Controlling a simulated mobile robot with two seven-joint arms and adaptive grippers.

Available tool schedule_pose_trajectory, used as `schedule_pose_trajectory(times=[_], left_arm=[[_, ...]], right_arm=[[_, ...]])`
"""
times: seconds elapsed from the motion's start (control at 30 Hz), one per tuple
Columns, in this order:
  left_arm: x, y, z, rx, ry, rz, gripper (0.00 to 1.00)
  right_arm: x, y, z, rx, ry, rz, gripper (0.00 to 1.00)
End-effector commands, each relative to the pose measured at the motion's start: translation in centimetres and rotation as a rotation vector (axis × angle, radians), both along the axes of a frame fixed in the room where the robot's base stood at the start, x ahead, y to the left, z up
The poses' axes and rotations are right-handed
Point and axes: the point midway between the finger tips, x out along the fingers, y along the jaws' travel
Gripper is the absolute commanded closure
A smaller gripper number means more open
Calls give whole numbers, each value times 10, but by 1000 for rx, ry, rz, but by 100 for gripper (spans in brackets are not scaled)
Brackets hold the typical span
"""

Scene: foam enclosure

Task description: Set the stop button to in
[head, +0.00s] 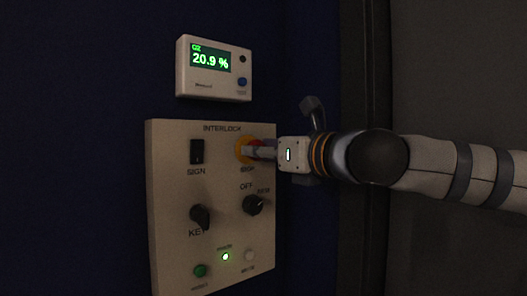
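The stop button (241,143) is at the upper right of the interlock panel (170,243). Its yellow surround shows, with a little red behind my fingers. My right gripper (252,151) comes in from the right, with its narrow fingertips in front of the button. The fingers look shut together, with nothing seen between them. They hide most of the button face, so I cannot tell whether it is in or out, or whether they touch it. My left gripper is not in view.
The panel also has a black SIGN rocker (197,151), a KEY switch (200,216), a rotary knob (254,205), a green button (200,271), a lit green lamp (225,257) and a pale button (249,256). An oxygen display (214,88) reading 20.9 % hangs above.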

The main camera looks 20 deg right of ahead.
Motion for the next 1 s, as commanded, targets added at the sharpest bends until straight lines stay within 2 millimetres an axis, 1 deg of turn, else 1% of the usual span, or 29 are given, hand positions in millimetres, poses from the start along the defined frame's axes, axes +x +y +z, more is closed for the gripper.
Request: schedule_pose_trajectory(times=[0.07, 0.23, 0.47, 0.5, 0.57, 0.87, 0.93, 1.0], left_arm=[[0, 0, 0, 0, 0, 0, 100], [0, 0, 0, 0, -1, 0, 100], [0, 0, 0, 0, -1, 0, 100], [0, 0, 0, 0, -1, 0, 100], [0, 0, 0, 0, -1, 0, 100], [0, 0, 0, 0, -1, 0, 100], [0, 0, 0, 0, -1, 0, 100], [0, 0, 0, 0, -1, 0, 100]], right_arm=[[1, 0, 0, 0, 0, 0, 100], [15, 5, 0, 0, 0, -2, 100], [16, 5, 1, 1, -2, -2, 100], [16, 5, 1, 1, -2, -2, 58], [16, 5, 1, 0, -1, -2, 46], [15, 5, 0, 0, -1, -1, 46], [8, 2, 1, 1, -2, -1, 46], [-5, -3, 1, 2, -2, 0, 46]])
